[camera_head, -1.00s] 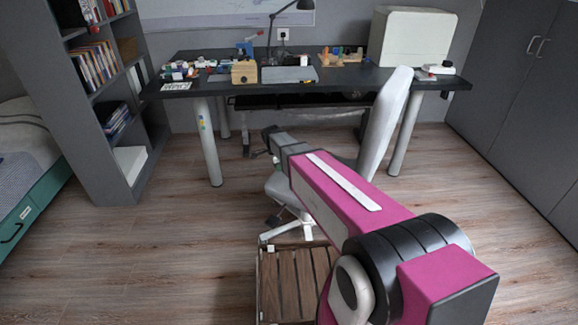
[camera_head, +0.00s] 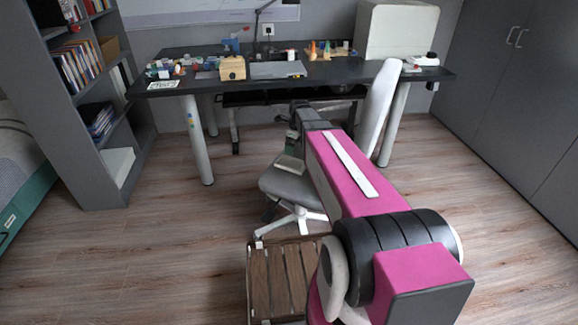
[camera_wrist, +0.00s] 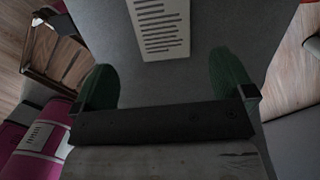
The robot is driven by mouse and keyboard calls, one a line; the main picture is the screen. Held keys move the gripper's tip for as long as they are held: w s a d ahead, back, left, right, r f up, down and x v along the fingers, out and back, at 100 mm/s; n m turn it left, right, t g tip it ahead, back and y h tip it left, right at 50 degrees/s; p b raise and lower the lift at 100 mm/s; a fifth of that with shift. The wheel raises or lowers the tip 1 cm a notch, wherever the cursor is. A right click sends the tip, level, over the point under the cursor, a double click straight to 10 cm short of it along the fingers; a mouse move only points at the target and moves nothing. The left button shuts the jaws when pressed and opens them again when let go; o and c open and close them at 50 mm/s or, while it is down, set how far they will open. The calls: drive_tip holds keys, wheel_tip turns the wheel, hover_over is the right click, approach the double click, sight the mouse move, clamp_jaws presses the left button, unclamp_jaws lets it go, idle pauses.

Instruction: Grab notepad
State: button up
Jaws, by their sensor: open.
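In the wrist view, a flat white piece with rows of dark lines (camera_wrist: 160,27), like a written notepad page, shows against a broad grey surface (camera_wrist: 200,70); I cannot tell for sure that it is the notepad. My gripper (camera_wrist: 170,80) is open, its two green fingers apart with nothing between them; the piece lies past them. In the head view my gripper (camera_head: 291,160) hangs low by the office chair's grey seat (camera_head: 290,186), partly hidden by my arm. A small white sheet with marks (camera_head: 163,85) lies at the desk's left front edge, far from my gripper.
A slatted wooden stool (camera_head: 285,275) stands in front of the chair. A bookshelf (camera_head: 75,130) stands left, wardrobes (camera_head: 520,90) right. Floor at left is clear.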

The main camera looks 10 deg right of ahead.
sight(292, 163)
drive_tip(key=shift+w+a+f, duration=0.15)
drive_tip(key=shift+a+f, duration=0.05)
drive_tip(key=shift+f, duration=1.55)
drive_tip(key=shift+w+a+f, duration=0.1)
drive_tip(key=shift+a+f, duration=0.05)
drive_tip(key=shift+f, duration=1.65)
drive_tip(key=shift+w+a+f, duration=0.15)
drive_tip(key=shift+a+f, duration=0.05)
drive_tip(key=shift+f, duration=1.55)
drive_tip(key=shift+c, duration=0.3)
drive_tip(key=c, duration=0.6)
